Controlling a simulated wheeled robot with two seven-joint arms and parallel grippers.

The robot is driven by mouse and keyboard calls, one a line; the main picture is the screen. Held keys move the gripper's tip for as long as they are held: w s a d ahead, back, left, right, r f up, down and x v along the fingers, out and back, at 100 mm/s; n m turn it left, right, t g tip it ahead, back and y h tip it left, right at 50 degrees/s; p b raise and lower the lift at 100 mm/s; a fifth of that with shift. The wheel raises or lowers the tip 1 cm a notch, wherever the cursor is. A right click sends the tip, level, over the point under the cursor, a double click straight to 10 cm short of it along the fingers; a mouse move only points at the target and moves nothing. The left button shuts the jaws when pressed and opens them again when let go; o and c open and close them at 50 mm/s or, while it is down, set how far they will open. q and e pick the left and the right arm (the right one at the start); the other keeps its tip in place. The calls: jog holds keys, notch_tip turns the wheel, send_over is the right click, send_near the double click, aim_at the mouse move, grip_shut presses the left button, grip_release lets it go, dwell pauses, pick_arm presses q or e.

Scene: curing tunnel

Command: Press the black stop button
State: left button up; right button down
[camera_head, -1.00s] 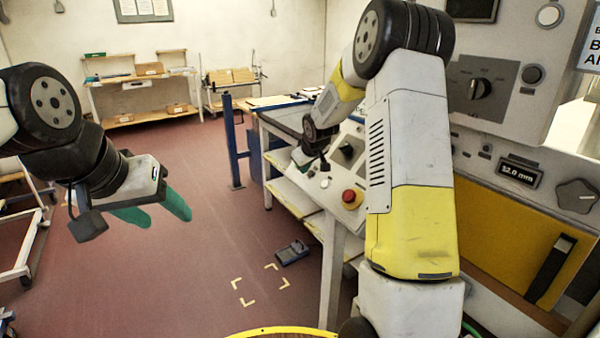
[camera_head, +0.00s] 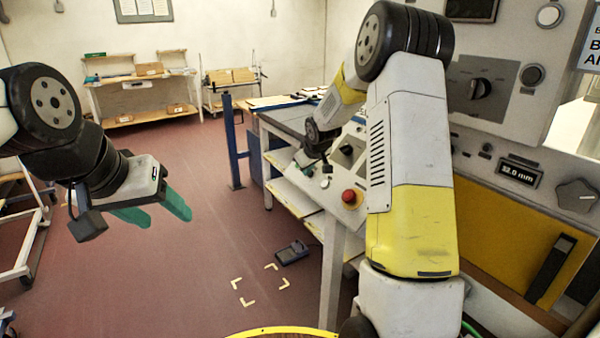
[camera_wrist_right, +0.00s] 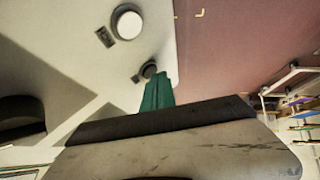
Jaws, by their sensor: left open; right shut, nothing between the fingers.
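The black button (camera_wrist_right: 149,69) sits on the light grey sloped panel, just beyond my right fingertips in the right wrist view. My right gripper (camera_wrist_right: 158,76) is shut with nothing between its green fingers. Its tips overlap the button's lower edge in that view; I cannot tell whether they touch it. In the head view my right gripper (camera_head: 310,167) is low over the panel's left part, partly hidden by its own wrist. My left gripper (camera_head: 165,215) is open and empty above the floor, far from the panel.
A white button (camera_wrist_right: 127,22) lies beyond the black one; it also shows in the head view (camera_head: 325,184). A red mushroom button (camera_head: 351,197) and a black rotary knob (camera_head: 347,151) are on the same panel. The red floor at left is mostly clear.

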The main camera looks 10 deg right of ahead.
jog(key=shift+d+f, duration=0.15)
dwell(0.5)
jog(key=shift+s+a+r, duration=0.2)
jog(key=shift+a+r, duration=0.35)
jog(key=a+r, duration=0.1)
jog(key=s+a+r, duration=0.1)
jog(key=a+r, duration=0.1)
jog(key=shift+s+a+r, duration=0.1)
jog(key=shift+s+r, duration=0.1)
jog(key=shift+r, duration=0.1)
dwell(0.6)
